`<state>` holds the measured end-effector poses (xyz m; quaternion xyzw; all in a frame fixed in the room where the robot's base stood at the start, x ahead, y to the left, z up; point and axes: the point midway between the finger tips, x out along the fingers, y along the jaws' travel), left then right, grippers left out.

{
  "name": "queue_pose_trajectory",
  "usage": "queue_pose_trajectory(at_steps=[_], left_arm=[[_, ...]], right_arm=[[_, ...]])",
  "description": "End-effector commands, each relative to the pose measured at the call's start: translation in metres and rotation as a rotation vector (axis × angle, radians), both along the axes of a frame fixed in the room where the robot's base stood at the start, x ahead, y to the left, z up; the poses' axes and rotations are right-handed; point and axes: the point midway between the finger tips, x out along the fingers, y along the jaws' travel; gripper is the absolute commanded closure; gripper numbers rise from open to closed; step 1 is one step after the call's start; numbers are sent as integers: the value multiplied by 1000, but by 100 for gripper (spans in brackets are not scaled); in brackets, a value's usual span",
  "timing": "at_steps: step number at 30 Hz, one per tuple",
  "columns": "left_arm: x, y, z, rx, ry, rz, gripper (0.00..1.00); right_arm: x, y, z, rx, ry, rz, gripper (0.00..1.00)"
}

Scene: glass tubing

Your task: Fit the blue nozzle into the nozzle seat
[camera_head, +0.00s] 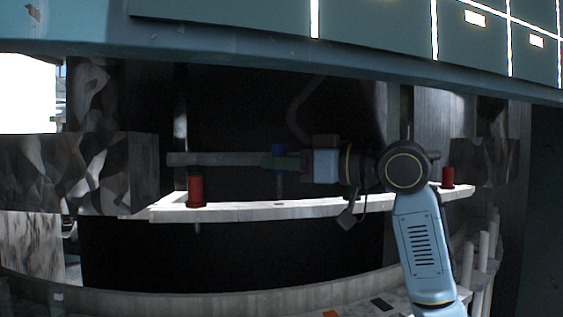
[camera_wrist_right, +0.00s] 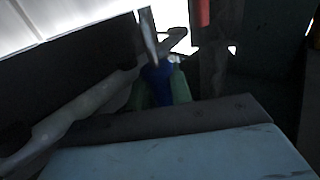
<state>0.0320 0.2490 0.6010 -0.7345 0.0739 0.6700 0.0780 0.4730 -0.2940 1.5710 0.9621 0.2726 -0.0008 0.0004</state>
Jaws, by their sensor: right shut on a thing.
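My right gripper (camera_head: 279,163) reaches in from the right with its green-padded fingers shut on the blue nozzle (camera_head: 279,150). A thin grey stem hangs below the nozzle, above the pale rail. In the right wrist view the blue nozzle (camera_wrist_right: 157,84) sits between the green finger pads, with a slim metallic part beyond it. A small dark mark (camera_head: 279,204) lies on the rail roughly below the nozzle; I cannot tell whether it is the nozzle seat. My left gripper is not in view.
The pale rail (camera_head: 325,207) carries a red cylinder (camera_head: 195,192) at the left and another red cylinder (camera_head: 447,178) at the right. A grey horizontal bar (camera_head: 215,159) shows left of the gripper. A panelled overhang (camera_head: 340,50) crosses the top. Several pale tubes (camera_head: 484,255) stand at the lower right.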

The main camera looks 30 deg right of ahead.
Motion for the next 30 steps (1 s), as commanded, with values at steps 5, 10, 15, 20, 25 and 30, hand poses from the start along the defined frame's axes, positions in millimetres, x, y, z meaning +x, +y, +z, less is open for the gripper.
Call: queue_pose_trajectory(at_steps=[5,10,15,20,25,30], left_arm=[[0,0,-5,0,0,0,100],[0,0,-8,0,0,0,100],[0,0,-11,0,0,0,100],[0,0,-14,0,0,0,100],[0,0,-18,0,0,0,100],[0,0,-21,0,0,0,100]], right_arm=[[0,0,-5,0,0,0,100],[0,0,-10,0,0,0,100],[0,0,-14,0,0,0,100],[0,0,-18,0,0,0,100],[0,0,-22,0,0,0,100],[0,0,-27,0,0,0,100]])
